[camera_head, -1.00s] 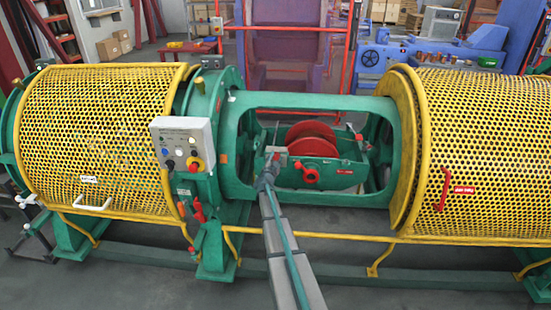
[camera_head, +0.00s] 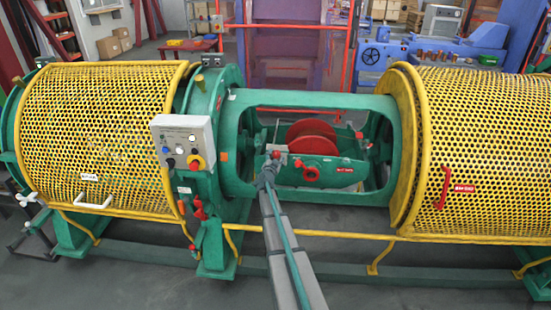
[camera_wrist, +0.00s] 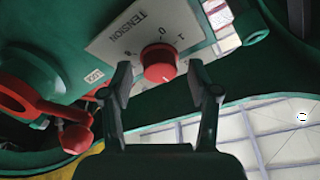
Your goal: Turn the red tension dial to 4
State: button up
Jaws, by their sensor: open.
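The red tension dial (camera_wrist: 159,63) shows in the wrist view on a pale plate (camera_wrist: 122,38) marked TENSION, on a green surface. The digits 0 and 1 are readable beside the dial; another mark is too unclear to read. A small light mark shows on the dial's face, but I cannot tell its exact setting. My gripper (camera_wrist: 158,76) is open, with one finger on each side of the dial and visible gaps between. In the head view my gripper (camera_head: 271,160) is at the cradle's left end, where the dial is hard to make out.
The green frame (camera_head: 310,100) surrounds the cradle. A control box (camera_head: 184,143) and a yellow mesh guard (camera_head: 95,130) stand left; another guard (camera_head: 490,150) stands right.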

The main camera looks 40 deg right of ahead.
jog(key=v, duration=1.2)
jog(key=s+a+f+n+g+y, duration=0.15)
jog(key=a+f+n+y, duration=0.35)
jog(key=a+f, duration=0.5)
jog(key=s+a+f+n+y, duration=0.3)
jog(key=a+f+y, duration=0.4)
jog(key=a, duration=0.4)
jog(key=s+a+f+n+g+y, duration=0.2)
jog(key=s+a+f+g, duration=0.1)
jog(key=s+a+f, duration=0.4)
jog(key=s+a+f+n+g+y, duration=0.1)
jog(key=s+a+f+g, duration=0.2)
jog(key=s+a, duration=0.45)
jog(key=s+a+f+n+g, duration=0.1)
jog(key=s+a+n+g, duration=0.1)
jog(key=s, duration=1.1)
jog(key=s+a+f+n+g+h, duration=0.1)
jog(key=s+g, duration=0.4)
jog(key=s, duration=0.7)
jog(key=s+a+f+n+g, duration=0.2)
jog(key=s+a, duration=0.3)
jog(key=s, duration=0.8)
jog(key=shift+s+f+n+g, duration=0.25)
jog(key=shift+s+n+g, duration=0.1)
jog(key=shift+g, duration=0.5)
jog(key=shift+a, duration=0.1)
